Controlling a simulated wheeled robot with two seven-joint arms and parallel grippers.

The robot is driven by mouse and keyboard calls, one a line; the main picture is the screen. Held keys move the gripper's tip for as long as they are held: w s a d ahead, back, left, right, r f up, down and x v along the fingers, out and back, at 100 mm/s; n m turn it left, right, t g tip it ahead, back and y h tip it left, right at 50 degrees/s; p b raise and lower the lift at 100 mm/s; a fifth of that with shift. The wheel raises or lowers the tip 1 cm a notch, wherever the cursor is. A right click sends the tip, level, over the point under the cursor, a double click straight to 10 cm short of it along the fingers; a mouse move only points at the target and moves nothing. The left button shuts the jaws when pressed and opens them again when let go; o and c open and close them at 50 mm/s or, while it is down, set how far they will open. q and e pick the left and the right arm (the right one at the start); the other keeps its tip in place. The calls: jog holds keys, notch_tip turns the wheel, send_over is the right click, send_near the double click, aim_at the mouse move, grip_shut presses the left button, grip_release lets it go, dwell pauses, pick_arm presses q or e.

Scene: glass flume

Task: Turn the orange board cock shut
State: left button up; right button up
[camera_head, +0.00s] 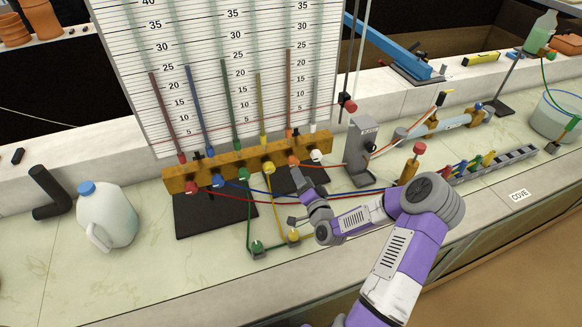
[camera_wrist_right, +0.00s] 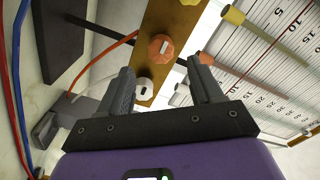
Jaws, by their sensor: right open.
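The orange board cock (camera_head: 294,161) is a knob on the front of the wooden block, between the yellow cock (camera_head: 268,167) and the white cock (camera_head: 316,155). In the right wrist view the orange cock (camera_wrist_right: 161,47) shows a pale mark on its face. My right gripper (camera_head: 294,196) is open and empty, in front of the board. In its wrist view the fingertips (camera_wrist_right: 160,68) stand either side of the line of sight to the orange and white knobs; contact cannot be told. My left gripper is not in view.
The wooden block (camera_head: 225,163) carries more coloured cocks below a scaled white board (camera_head: 215,60). Coloured hoses run across the bench from it. A grey stand (camera_head: 360,150) is close on the right; a white jug (camera_head: 107,218) stands at left.

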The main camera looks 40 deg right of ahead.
aim_at(295, 164)
jog(key=shift+x, duration=3.4)
jog(key=c, duration=1)
